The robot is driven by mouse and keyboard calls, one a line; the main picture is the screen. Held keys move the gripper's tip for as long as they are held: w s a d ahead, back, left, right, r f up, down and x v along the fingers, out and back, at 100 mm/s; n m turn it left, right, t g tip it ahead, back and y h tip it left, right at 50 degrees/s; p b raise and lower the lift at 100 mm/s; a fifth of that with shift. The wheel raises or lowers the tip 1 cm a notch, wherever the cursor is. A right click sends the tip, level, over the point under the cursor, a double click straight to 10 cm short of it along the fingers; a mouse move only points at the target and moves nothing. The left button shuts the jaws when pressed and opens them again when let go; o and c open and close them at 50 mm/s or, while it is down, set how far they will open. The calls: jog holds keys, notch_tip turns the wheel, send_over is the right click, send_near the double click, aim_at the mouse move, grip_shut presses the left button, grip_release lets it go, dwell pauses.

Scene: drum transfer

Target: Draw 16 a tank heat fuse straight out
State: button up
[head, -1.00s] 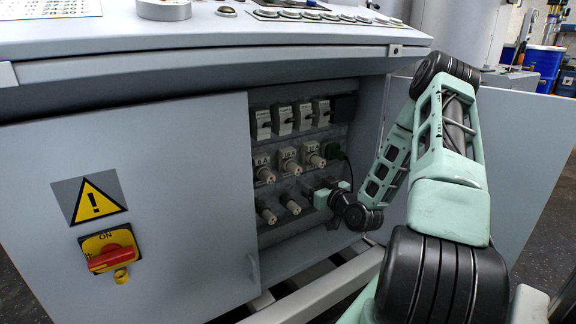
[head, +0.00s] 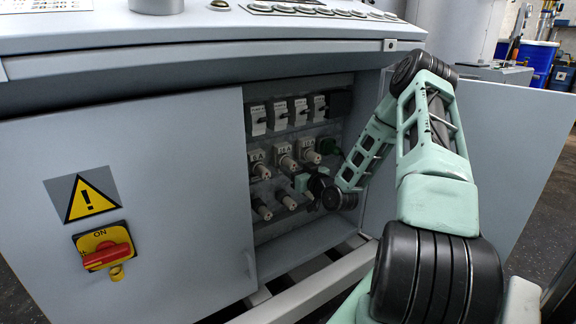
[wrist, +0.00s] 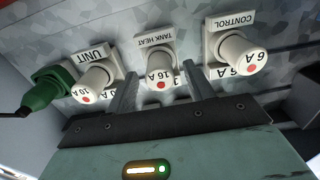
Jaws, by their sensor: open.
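The tank heat fuse, marked 16 A with a red dot (wrist: 163,76), is a cream cap in its holder at the middle of the wrist view. It is the middle one of the upper fuse row in the head view (head: 288,163). My gripper (wrist: 162,84) is open and empty, with one dark finger showing on either side of this fuse. I cannot tell how far the tips reach along it. In the head view my gripper (head: 304,184) is just below and right of the fuse.
The 10 A unit fuse (wrist: 93,83) and 6 A control fuse (wrist: 238,55) flank it closely. A green plug (wrist: 48,90) with a cable sits beyond the unit fuse. Two lower fuses (head: 262,210) and several breakers (head: 279,116) share the recess. The cabinet door (head: 490,150) stands at right.

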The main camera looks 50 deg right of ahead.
aim_at(294, 167)
jog(key=shift+x, duration=1.05)
dwell(0.4)
grip_shut()
jog(key=shift+v, duration=3)
